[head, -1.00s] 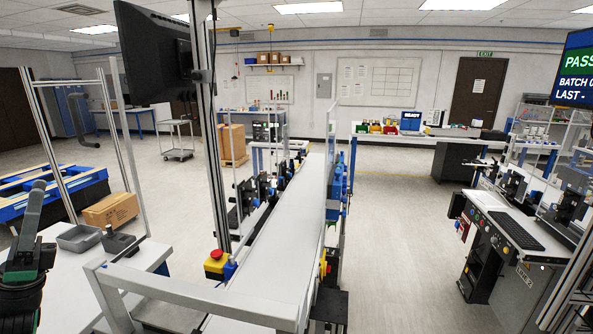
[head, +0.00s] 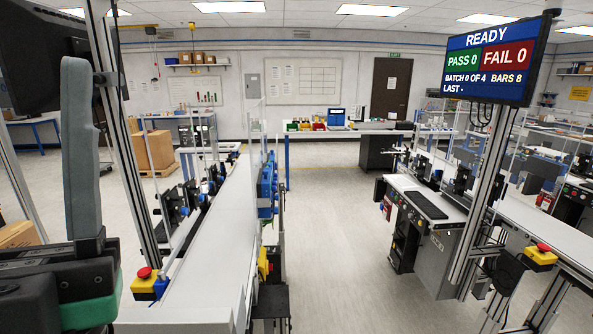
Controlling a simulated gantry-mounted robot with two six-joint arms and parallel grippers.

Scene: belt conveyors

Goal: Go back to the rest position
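Part of my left gripper (head: 82,160) stands large at the left edge of the head view. One grey finger points up from a dark body with a green part. The other finger cannot be made out, so its opening is unclear. Nothing is seen held by it. It is in front of the left conveyor's near end, and whether it touches anything cannot be told. My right gripper is not in view.
A white belt conveyor (head: 215,240) runs away left of centre, with a red-and-yellow stop button (head: 144,283) beside it. Another conveyor (head: 500,207) is at right, below a screen reading READY (head: 488,60). The floor between them (head: 335,240) is clear.

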